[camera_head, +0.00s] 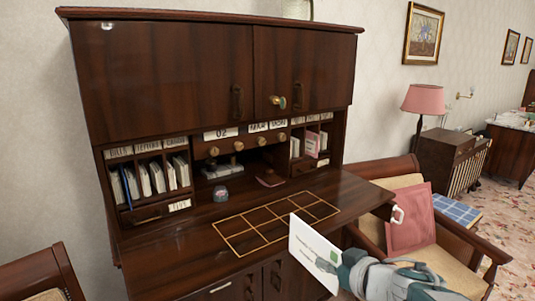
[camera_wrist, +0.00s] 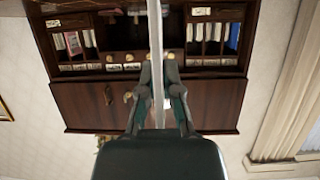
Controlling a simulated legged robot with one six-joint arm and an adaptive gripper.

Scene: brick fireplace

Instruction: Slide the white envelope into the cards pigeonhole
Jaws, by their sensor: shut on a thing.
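My gripper (camera_head: 334,263) is shut on the white envelope (camera_head: 308,243), which stands upright in front of the desk's right half, near the writing surface's front edge. A green patch and small print show on its face. In the wrist view, which is upside down, the envelope (camera_wrist: 158,75) is a thin pale strip seen edge-on between the fingers (camera_wrist: 158,72). The left pigeonholes carry labels that seem to read BILLS, LETTERS and CARDS. The cards pigeonhole (camera_head: 181,171), rightmost of these, holds pale papers. The envelope is well to the right of it and nearer me.
The dark wooden desk (camera_head: 180,235) has a gold-lined grid (camera_head: 272,228) on its surface. A small jar (camera_head: 220,194) stands near the centre back. A pink card (camera_head: 312,144) sits in the right pigeonholes.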

